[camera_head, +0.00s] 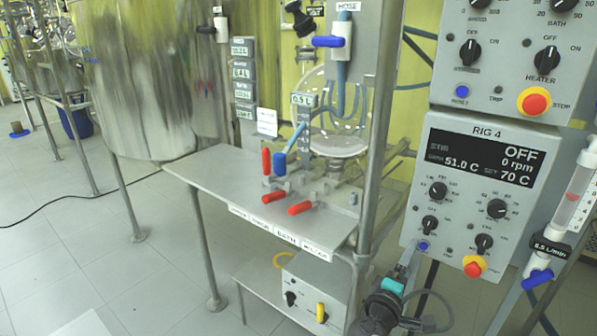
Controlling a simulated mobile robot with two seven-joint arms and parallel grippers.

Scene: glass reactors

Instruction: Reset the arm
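What looks like my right gripper (411,258) comes up from the bottom edge, right of centre. Its dark wrist and a teal part show below the grey fingers. The fingertips point up at the lower edge of the RIG 4 control panel (409,208), close to a small blue button (423,246). I cannot tell whether they touch it, or whether the fingers are open or shut. The display (483,160) reads OFF, 0 rpm, 51.0 C and set 70 C. My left gripper is not in view.
A steel bench (205,168) with red and blue valve handles stands left of the panel, with a steel post (378,150) between. A glass vessel (338,125) hangs behind. A flow meter (576,200) stands at the right. The floor at the lower left is largely clear.

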